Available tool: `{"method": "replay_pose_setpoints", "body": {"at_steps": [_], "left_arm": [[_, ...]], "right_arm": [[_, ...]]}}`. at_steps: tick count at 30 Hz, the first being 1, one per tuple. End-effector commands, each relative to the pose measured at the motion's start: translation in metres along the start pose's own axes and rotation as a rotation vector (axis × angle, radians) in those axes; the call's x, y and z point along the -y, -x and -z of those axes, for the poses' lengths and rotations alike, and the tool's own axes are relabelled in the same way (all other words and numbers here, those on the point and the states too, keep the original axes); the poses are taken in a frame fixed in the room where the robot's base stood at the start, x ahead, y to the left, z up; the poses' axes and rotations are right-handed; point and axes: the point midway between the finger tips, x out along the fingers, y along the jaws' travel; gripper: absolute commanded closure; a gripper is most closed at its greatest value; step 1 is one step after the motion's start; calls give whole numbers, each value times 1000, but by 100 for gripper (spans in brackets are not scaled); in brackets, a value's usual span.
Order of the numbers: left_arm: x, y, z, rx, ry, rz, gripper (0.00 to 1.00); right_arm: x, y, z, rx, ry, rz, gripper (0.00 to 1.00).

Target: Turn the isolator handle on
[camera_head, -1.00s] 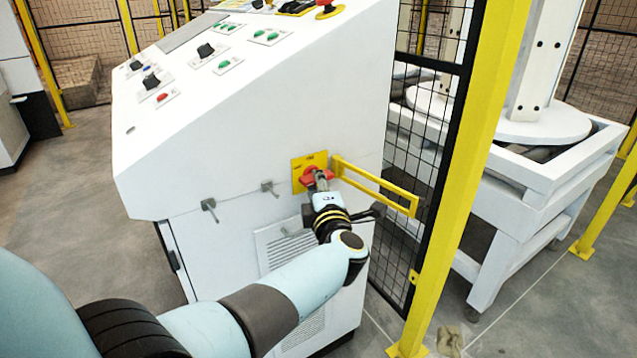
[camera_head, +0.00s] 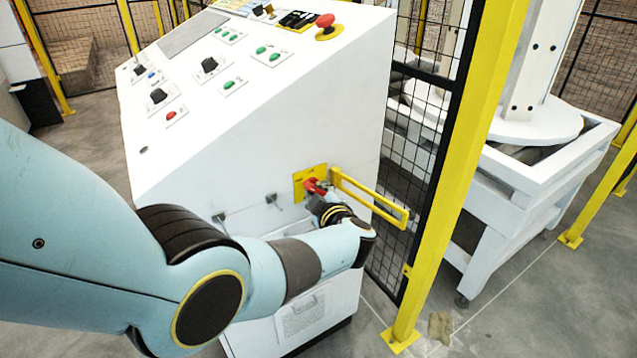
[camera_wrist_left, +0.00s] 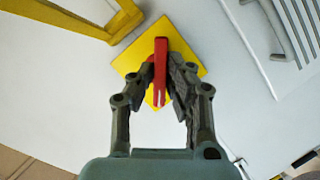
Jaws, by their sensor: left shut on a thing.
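The red isolator handle (camera_head: 315,187) sits on a yellow plate (camera_head: 301,176) on the side of the white console. My left gripper (camera_head: 318,193) is at the handle, with its arm coming in from the left. In the left wrist view the red handle (camera_wrist_left: 160,72) lies between the two fingers of my left gripper (camera_wrist_left: 161,80), which are shut on it. The yellow plate (camera_wrist_left: 190,60) shows behind it, tilted in that picture. My right gripper is not in view.
A yellow guard bar (camera_head: 370,199) sticks out just right of the plate. A yellow fence post (camera_head: 445,190) with black mesh stands beyond it. Grey hooks (camera_head: 272,200) project from the console to the left. A red emergency button (camera_head: 325,22) is on top.

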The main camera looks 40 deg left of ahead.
Motion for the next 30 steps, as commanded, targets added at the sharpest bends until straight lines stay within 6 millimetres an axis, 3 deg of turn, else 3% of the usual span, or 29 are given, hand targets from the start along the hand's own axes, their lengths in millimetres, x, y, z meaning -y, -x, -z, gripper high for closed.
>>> {"method": "replay_pose_setpoints", "body": {"at_steps": [10,21,30], "left_arm": [[-3,0,-2,2,-304,127,100],[-2,-1,-4,2,-617,258,100],[-3,0,-4,2,-733,305,100]], "right_arm": [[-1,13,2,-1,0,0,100],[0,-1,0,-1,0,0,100],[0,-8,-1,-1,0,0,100]]}}
